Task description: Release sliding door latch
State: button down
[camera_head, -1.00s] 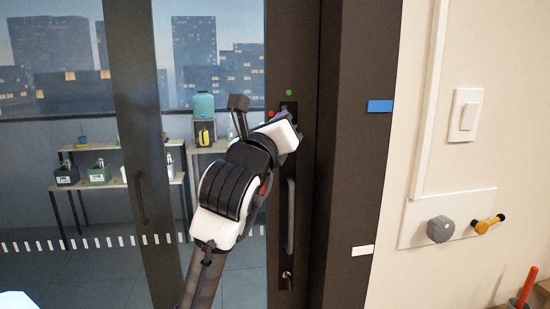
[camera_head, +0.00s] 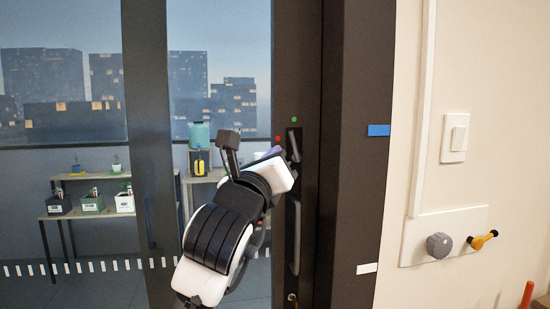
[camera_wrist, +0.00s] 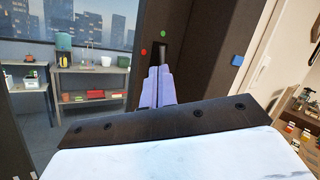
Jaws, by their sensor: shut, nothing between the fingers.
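The sliding door's dark latch (camera_head: 293,145) sits in the door's edge frame, just below a green dot and right of a red dot. In the wrist view the latch (camera_wrist: 164,50) shows just beyond the fingertips. My gripper (camera_head: 277,150) is left of the latch in the head view, with pale purple fingers pointing toward it. In the wrist view my gripper (camera_wrist: 158,68) has its fingers together and empty. Whether the fingertips touch the latch cannot be told.
A keyhole (camera_head: 292,298) is below the handle. A dark door jamb with a blue marker (camera_head: 379,130) and a white marker (camera_head: 367,268) stands to the right. A light switch (camera_head: 455,138) and a grey knob (camera_head: 439,246) are on the wall. Shelves stand behind the glass.

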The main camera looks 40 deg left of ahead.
jog(key=b+v, duration=0.1)
jog(key=v, duration=0.4)
jog(key=shift+s+d+r, duration=0.1)
jog(key=shift+s, duration=0.35)
